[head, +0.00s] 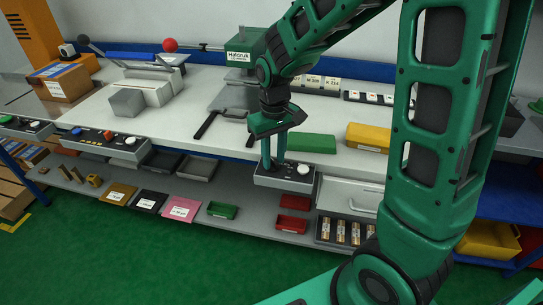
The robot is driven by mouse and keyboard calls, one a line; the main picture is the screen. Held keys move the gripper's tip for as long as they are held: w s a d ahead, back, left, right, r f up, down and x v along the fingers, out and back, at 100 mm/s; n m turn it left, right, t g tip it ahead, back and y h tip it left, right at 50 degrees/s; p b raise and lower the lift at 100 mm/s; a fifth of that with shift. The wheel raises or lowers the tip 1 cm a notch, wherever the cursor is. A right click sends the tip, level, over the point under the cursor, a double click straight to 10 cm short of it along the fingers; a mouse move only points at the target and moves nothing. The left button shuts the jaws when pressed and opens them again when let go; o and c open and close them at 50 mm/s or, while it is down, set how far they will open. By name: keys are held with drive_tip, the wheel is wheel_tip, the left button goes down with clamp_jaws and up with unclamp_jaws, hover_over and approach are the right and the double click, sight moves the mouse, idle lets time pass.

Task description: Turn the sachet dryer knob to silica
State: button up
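My gripper (272,161) points down from the arm at the front edge of the bench. Its two green fingers show a narrow gap between them. The fingertips are at the left part of a grey control panel (284,182) below the bench edge. A white round knob (303,169) stands on the right part of this panel, apart from the fingers. Whatever lies between or behind the fingertips is hidden, so I cannot tell whether they touch or grip a knob there. No silica marking is legible.
A green box (311,143) and a yellow bin (368,137) stand on the bench right of my gripper. The Haldruk machine (240,50) is behind. Two similar panels (104,143) (23,127) are at the left. Small trays (222,210) lie on the lower shelf.

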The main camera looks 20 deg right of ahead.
drive_tip(key=shift+c, duration=0.3)
clamp_jaws()
drive_tip(key=shift+m, duration=0.4)
drive_tip(key=m, duration=0.2)
drive_tip(key=shift+w+m, duration=0.1)
drive_tip(key=shift+m, duration=0.3)
drive_tip(key=m, duration=0.3)
drive_tip(key=shift+r+m, duration=0.1)
drive_tip(key=shift+m, duration=0.2)
drive_tip(key=m, duration=0.5)
drive_tip(key=shift+w, duration=0.1)
drive_tip(key=m, duration=0.5)
drive_tip(key=shift+m, duration=0.5)
